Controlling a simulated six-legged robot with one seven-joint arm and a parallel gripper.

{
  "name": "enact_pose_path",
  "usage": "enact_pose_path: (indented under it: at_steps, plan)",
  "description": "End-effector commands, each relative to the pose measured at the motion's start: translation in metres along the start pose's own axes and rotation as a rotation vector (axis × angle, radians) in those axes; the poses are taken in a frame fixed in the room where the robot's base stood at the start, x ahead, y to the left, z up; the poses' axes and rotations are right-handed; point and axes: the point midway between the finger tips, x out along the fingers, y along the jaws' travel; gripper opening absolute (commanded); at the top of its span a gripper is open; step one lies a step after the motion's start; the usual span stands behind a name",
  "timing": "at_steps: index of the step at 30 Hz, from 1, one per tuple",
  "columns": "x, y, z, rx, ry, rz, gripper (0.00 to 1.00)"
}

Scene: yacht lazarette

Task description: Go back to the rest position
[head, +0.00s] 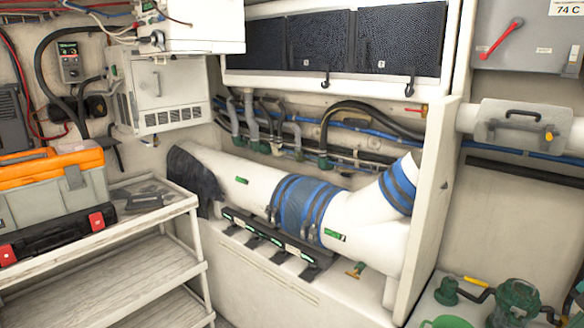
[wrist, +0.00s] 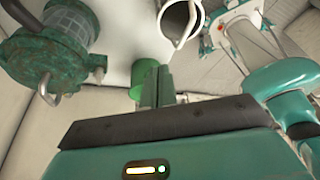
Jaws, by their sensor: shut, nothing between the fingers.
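My gripper (wrist: 161,74) shows in the wrist view, its teal housing with a dark front edge and a small lit indicator filling the bottom. Its two narrow fingers are together with nothing between them. A green cylinder (wrist: 140,88) shows just behind and left of the fingers; I cannot tell the distance between them. A worn green metal fitting (wrist: 48,58) with a curved handle is at the upper left. An open white cylindrical thing (wrist: 181,22) is above the fingers. My arm and gripper are not visible in the head view.
In the head view, a shelf rack (head: 120,246) with an orange-lidded toolbox (head: 55,185) stands left. A large white pipe (head: 245,184) with a blue wrap (head: 307,208) runs across the middle. Green pump fittings (head: 516,300) sit low right, beside a white partition (head: 431,210).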

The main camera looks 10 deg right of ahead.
Motion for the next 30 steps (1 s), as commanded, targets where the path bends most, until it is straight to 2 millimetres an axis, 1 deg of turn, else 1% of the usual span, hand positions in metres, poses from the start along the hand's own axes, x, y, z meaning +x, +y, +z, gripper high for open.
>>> enact_pose_path:
  at_steps: [1, 8, 11, 12, 14, 17, 18, 20, 21, 23, 24, 26, 27, 29, 30]
  plan:
    - [-0.007, 0.011, -0.018, 0.000, -0.016, -0.001, 0.00]
    - [-0.020, 0.038, -0.075, 0.060, -0.072, -0.014, 0.00]
    - [-0.026, 0.048, -0.106, 0.089, -0.102, -0.013, 0.00]
    - [-0.029, 0.052, -0.121, 0.102, -0.115, -0.013, 0.00]
    - [-0.032, 0.058, -0.145, 0.126, -0.136, -0.011, 0.00]
    - [-0.039, 0.064, -0.195, 0.178, -0.181, 0.002, 0.00]
    - [-0.042, 0.065, -0.217, 0.201, -0.200, 0.011, 0.00]
    - [-0.045, 0.065, -0.252, 0.240, -0.228, 0.028, 0.00]
    - [-0.046, 0.063, -0.273, 0.266, -0.244, 0.041, 0.00]
    - [-0.048, 0.058, -0.305, 0.305, -0.266, 0.064, 0.00]
    - [-0.049, 0.054, -0.326, 0.333, -0.279, 0.081, 0.00]
    - [-0.049, 0.045, -0.355, 0.373, -0.295, 0.110, 0.00]
    - [-0.049, 0.038, -0.375, 0.399, -0.304, 0.130, 0.00]
    - [-0.048, 0.027, -0.402, 0.440, -0.313, 0.162, 0.00]
    - [-0.047, 0.018, -0.419, 0.468, -0.317, 0.184, 0.00]
